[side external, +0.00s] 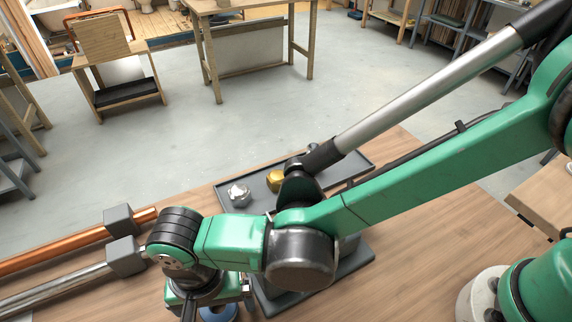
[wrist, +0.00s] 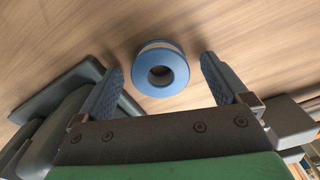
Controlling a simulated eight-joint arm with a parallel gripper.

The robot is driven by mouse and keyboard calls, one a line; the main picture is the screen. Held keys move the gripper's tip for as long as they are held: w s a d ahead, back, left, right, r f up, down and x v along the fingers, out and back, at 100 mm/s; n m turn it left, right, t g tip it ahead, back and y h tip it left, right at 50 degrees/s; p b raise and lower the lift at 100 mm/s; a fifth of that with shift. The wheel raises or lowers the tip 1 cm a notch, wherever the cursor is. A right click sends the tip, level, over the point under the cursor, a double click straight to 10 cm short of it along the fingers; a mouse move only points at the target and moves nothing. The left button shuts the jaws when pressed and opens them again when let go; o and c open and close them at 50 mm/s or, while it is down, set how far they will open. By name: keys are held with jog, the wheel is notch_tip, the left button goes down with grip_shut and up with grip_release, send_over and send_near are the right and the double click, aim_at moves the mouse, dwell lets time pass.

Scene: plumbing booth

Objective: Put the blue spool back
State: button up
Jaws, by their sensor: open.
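The blue spool (wrist: 162,69) lies on the wooden table in the wrist view, a blue ring with a dark centre hole and a pale band along its far side. My gripper (wrist: 160,78) is open, with its two fingers apart on either side of the spool in that view. They do not appear to touch it. In the side external view only a blue edge of the spool (side external: 218,314) shows below my wrist, at the bottom of the picture. My arm hides the rest of it, and the fingertips are mostly hidden there too.
A dark tray (side external: 338,176) holds a silver fitting (side external: 238,193) and a brass fitting (side external: 275,180). A copper pipe (side external: 60,250) and a steel pipe (side external: 60,287) lie at left, in grey blocks (side external: 119,219). Bare table shows around the spool in the wrist view.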

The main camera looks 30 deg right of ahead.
jog(key=shift+r, duration=0.1)
notch_tip(320, 180, up, 12)
jog(key=shift+n+t+y, duration=0.3)
jog(key=shift+t+y, duration=0.2)
jog(key=shift+t, duration=0.1)
jog(key=w+d, duration=0.1)
jog(key=d, duration=0.1)
jog(key=w+d+r, duration=0.1)
jog(key=w+d, duration=0.1)
jog(key=d, duration=0.1)
jog(key=w+d+r, duration=0.1)
jog(key=d, duration=0.2)
jog(key=shift+w+d+r, duration=0.1)
jog(key=shift+w+r, duration=0.15)
jog(key=shift+w, duration=0.15)
jog(key=d+f+n+t+h, duration=0.1)
jog(key=d+n+t, duration=0.2)
jog(key=d, duration=2.1)
jog(key=t, duration=0.3)
jog(key=shift+s+d+f, duration=0.2)
jog(key=shift+d, duration=0.05)
